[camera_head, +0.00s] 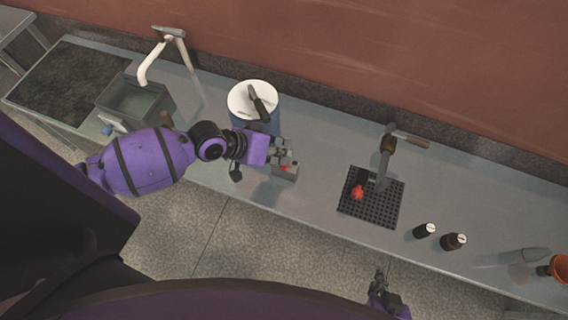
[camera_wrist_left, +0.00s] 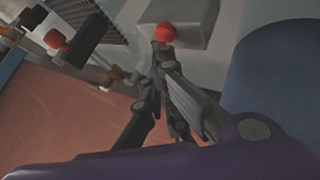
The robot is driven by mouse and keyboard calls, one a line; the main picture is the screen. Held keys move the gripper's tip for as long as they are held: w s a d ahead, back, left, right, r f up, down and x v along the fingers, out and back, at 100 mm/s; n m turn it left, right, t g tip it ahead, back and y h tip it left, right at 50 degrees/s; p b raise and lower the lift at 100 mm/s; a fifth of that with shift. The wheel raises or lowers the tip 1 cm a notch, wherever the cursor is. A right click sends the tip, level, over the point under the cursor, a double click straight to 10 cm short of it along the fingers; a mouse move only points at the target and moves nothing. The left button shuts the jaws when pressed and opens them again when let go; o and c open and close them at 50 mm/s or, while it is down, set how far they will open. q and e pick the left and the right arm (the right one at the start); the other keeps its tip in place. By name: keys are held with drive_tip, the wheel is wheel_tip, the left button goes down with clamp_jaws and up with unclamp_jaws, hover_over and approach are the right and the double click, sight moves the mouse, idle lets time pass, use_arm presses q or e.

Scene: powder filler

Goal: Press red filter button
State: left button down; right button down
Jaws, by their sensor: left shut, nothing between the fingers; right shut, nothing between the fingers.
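A small grey box (camera_head: 287,174) stands on the counter, near its front edge, with a red button (camera_head: 284,167) on top. My left gripper (camera_head: 287,156) is shut and empty, right at the box and partly covering the button. In the left wrist view the red button (camera_wrist_left: 165,32) shows on the grey box (camera_wrist_left: 188,22), just beyond the closed fingertips (camera_wrist_left: 163,56). I cannot tell whether the fingertips touch the button. My right gripper (camera_head: 379,284) is shut and empty, low in the head view, in front of the counter.
A blue drum with a white lid (camera_head: 240,101) stands behind the left gripper. Two dark bottles (camera_head: 453,241) stand further right. A grey sink (camera_head: 135,105) is at the left.

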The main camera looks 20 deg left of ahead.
use_arm(q)
drive_tip(key=shift+r, duration=0.1)
use_arm(e)
drive_tip(key=shift+w+r, duration=0.2)
drive_tip(key=shift+r, duration=0.05)
use_arm(q)
drive_tip(key=shift+r, duration=0.1)
use_arm(e)
drive_tip(key=shift+w+r, duration=0.1)
